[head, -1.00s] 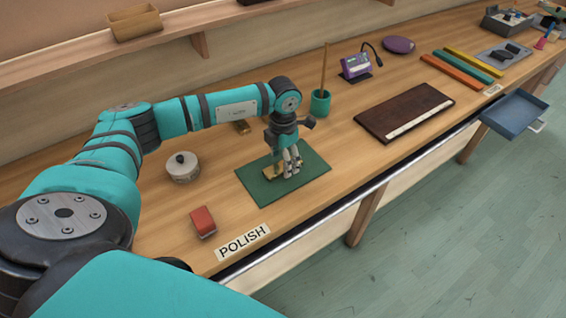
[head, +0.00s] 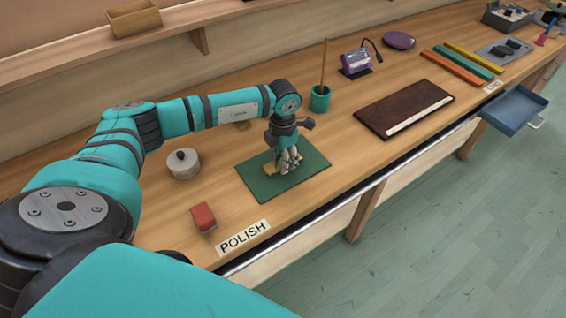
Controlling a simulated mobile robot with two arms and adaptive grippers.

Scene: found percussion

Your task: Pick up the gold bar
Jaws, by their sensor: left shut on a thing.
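The gold bar (head: 270,167) is at the green mat (head: 256,187) in the head view, mostly hidden behind the fingers. Its left end shows beside them. My left gripper (head: 289,165) points down over the middle of the mat and is shut on the gold bar. I cannot tell whether the bar is touching the mat or just above it. My right gripper is not in view.
A dark board (head: 405,107) lies to the right. Bare bench separates mat and board.

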